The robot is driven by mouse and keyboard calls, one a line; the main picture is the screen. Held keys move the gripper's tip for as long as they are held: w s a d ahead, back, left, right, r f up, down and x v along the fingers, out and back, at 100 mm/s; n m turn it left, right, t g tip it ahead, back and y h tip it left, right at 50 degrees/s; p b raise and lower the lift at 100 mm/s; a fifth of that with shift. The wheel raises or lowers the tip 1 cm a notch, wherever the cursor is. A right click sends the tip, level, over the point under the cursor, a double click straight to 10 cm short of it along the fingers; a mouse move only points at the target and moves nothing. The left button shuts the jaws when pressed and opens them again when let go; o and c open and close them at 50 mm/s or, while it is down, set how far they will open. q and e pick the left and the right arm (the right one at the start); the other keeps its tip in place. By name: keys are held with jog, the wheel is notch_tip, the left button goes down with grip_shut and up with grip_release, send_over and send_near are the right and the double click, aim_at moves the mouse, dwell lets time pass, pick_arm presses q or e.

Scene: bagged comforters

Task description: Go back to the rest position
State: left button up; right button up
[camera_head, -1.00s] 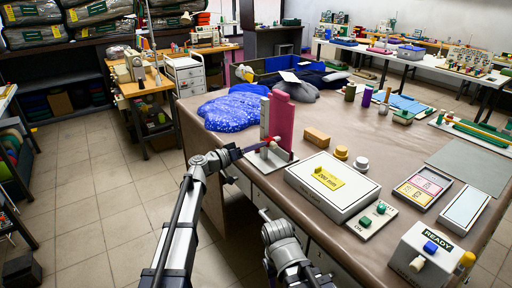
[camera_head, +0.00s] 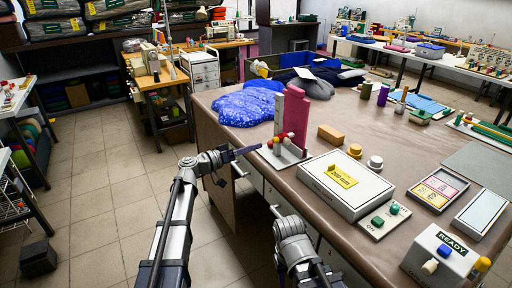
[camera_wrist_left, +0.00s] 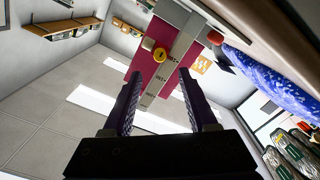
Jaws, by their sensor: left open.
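My left gripper (camera_head: 238,164) is open and empty at the near left edge of the brown table (camera_head: 240,136). It is just left of a small stand with a white upright and red knobs (camera_head: 283,139), in front of a magenta block (camera_head: 293,112). In the left wrist view its two dark fingers (camera_wrist_left: 161,85) are spread.
A blue bag (camera_head: 245,104) lies behind the stand. Drawer handles stick out from the table front. The tiled floor (camera_head: 110,190) on the left is mostly open.

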pick_arm(q)
jog(key=s+d+f+m+g+y+p, duration=0.1)
jog(key=s+d+f+g+y, duration=0.25)
jog(key=s+d+f, duration=0.4)
jog(key=s+d+f+m+g+y+p, duration=0.15)
jog(key=s+d+f+g, duration=0.3)
jog(key=s, duration=0.65)
jog(key=s+a+f+n+g+y+p, duration=0.1)
jog(key=s+a+y, duration=0.3)
jog(key=s, duration=0.4)
jog(key=s+a+f+n+g+y+p, duration=0.1)
jog(key=s+a+f+g+y, duration=0.1)
jog(key=s+a+f+y, duration=0.2)
jog(key=s+a+y, duration=0.1)
jog(key=s+y, duration=0.2)
jog(key=shift+s+a, duration=0.2)
jog(key=shift+s, duration=0.15)
